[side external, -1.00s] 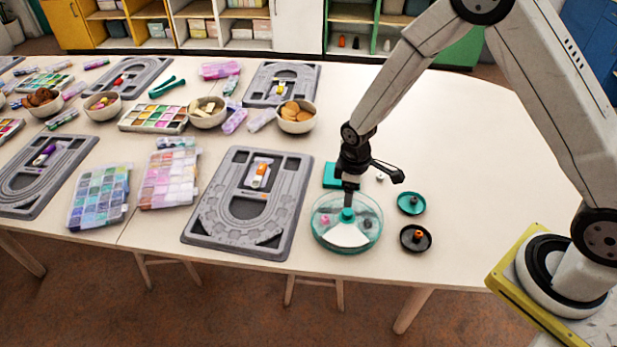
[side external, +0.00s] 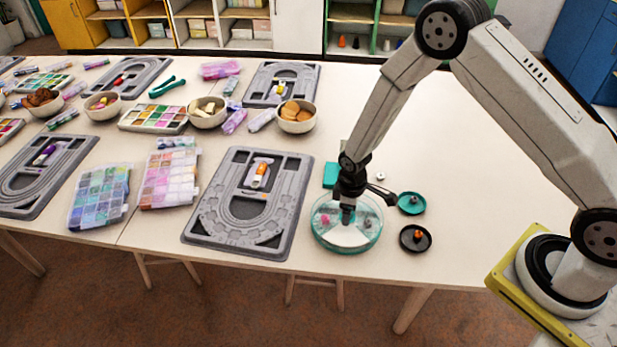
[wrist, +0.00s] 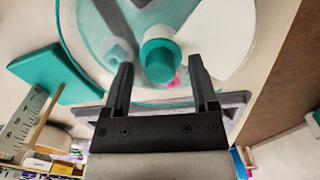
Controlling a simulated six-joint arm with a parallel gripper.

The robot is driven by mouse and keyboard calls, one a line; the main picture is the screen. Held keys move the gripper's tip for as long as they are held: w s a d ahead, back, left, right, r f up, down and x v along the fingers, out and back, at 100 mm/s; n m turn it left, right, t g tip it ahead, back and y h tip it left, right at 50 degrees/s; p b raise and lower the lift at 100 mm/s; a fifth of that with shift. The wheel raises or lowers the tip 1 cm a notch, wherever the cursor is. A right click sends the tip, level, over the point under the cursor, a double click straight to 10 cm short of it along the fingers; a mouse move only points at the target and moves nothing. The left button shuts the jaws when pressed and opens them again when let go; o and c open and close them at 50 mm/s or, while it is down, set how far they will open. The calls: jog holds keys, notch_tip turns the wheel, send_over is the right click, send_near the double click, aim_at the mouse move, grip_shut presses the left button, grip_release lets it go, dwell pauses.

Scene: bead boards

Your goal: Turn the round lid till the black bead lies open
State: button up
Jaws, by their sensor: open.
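The round container with a clear teal lid (side external: 373,238) stands near the table's front edge in the side view. A white wedge (side external: 348,237) faces the front edge. A pink bead (side external: 325,219) and a grey bead (side external: 367,222) show through the lid. I cannot make out a black bead. The lid's teal knob (wrist: 160,60) shows in the wrist view between my gripper's (wrist: 161,66) two spread fingers, with a gap visible on each side. In the side view my gripper (side external: 347,215) points down over the lid's middle and hides the knob.
To the right stand a teal dish (side external: 411,203) with a grey bead and a black dish (side external: 415,238) with an orange bead. A teal block (side external: 330,175) lies behind the container. A grey bead board (side external: 205,228) lies to the left. The table's right side is clear.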

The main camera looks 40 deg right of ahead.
grip_shut()
dwell(0.3)
dwell(1.2)
